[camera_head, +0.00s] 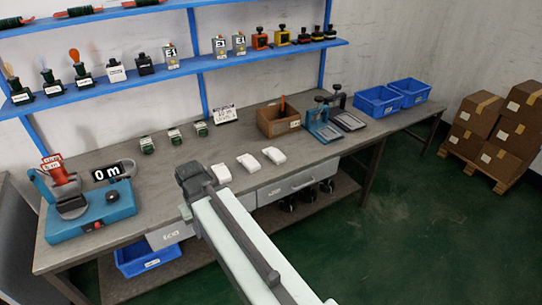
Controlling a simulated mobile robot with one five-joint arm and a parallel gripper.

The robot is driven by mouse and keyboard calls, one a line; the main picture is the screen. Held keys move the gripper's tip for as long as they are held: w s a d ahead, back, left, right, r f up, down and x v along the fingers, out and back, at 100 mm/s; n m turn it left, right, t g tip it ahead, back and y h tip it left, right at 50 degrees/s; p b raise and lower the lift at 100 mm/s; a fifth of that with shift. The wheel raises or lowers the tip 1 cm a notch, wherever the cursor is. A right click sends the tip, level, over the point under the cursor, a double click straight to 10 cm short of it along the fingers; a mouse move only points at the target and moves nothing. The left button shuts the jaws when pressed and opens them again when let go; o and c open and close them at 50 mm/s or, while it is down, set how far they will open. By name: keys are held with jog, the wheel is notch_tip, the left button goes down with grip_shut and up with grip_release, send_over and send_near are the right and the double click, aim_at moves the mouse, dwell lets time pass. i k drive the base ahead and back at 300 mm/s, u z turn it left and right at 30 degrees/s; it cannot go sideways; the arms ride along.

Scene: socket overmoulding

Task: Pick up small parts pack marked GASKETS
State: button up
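Three small green-and-white packs stand in a row at the middle of the bench: a left pack (147,145), a middle pack (174,136) and a right pack (201,128). Their markings are too small to read, so I cannot tell which thing is marked GASKETS. Three white rounded pieces, at left (221,173), middle (248,162) and right (274,155), lie nearer the front edge. My gripper (192,178) is at the end of my arm, in front of the packs and left of the white pieces. Its fingers are not clear, and I see nothing held.
A blue machine (90,222) with a "0 m" display (113,172) stands at the bench's left. A brown box (279,118), two dark-topped devices and blue bins (379,101) stand to the right. Blue shelves (180,72) hang above. Cartons (476,114) sit on a pallet at far right.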

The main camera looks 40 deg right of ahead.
aim_at(276, 156)
jog(key=u, duration=0.05)
jog(key=i, duration=0.95)
jog(key=z, duration=0.05)
